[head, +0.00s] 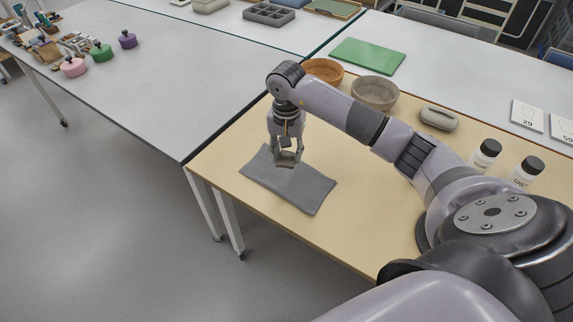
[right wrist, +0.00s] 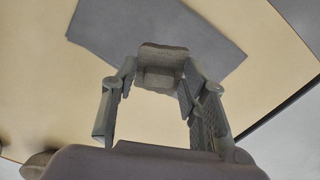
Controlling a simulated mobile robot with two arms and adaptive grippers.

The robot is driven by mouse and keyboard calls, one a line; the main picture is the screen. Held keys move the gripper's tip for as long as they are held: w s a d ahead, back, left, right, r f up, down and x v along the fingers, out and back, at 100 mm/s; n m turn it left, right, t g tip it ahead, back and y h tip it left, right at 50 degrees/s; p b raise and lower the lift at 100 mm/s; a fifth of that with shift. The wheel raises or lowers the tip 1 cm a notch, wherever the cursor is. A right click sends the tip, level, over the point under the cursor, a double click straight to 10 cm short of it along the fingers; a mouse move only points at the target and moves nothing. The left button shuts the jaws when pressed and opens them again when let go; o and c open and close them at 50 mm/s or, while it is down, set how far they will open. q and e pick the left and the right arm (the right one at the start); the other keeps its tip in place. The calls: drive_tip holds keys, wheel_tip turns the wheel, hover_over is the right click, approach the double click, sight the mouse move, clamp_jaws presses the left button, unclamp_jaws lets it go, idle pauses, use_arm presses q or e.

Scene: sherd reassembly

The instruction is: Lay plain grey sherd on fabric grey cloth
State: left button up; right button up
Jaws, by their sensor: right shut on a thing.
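The grey cloth (head: 300,187) lies flat on the beige tabletop near its front left corner; it also shows in the right wrist view (right wrist: 215,35). My right gripper (head: 287,160) points down over the cloth's upper part. In the right wrist view the right gripper (right wrist: 160,75) is shut on a small grey-brown sherd (right wrist: 161,57), held between the fingertips. The sherd overlaps the cloth's edge in that view. I cannot tell whether it touches the cloth. My left gripper is not in view.
Behind my right arm stand an orange-brown bowl (head: 323,71), a grey-beige bowl (head: 375,92) and a small grey lidded-looking object (head: 438,118). The tabletop (head: 345,235) right of the cloth is clear.

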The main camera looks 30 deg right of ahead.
sight(287, 160)
wheel_tip(287, 160, down, 2)
drive_tip(key=shift+f, duration=0.1)
wheel_tip(287, 160, down, 4)
drive_tip(key=shift+r, duration=0.1)
use_arm(q)
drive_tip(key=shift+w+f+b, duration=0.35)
drive_tip(key=shift+b, duration=0.05)
use_arm(e)
drive_tip(key=shift+f, duration=0.55)
drive_tip(key=o, duration=1.1)
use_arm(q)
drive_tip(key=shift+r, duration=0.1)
use_arm(e)
drive_tip(key=shift+o, duration=0.2)
drive_tip(key=shift+r, duration=0.15)
drive_tip(key=shift+r+p, duration=0.2)
drive_tip(key=shift+p, duration=0.2)
drive_tip(key=shift+r+p, duration=0.5)
drive_tip(key=shift+p, duration=0.05)
use_arm(q)
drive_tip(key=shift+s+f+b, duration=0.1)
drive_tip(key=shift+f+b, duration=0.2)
drive_tip(key=shift+b, duration=0.9)
use_arm(e)
wheel_tip(287, 160, up, 12)
drive_tip(key=shift+f, duration=0.25)
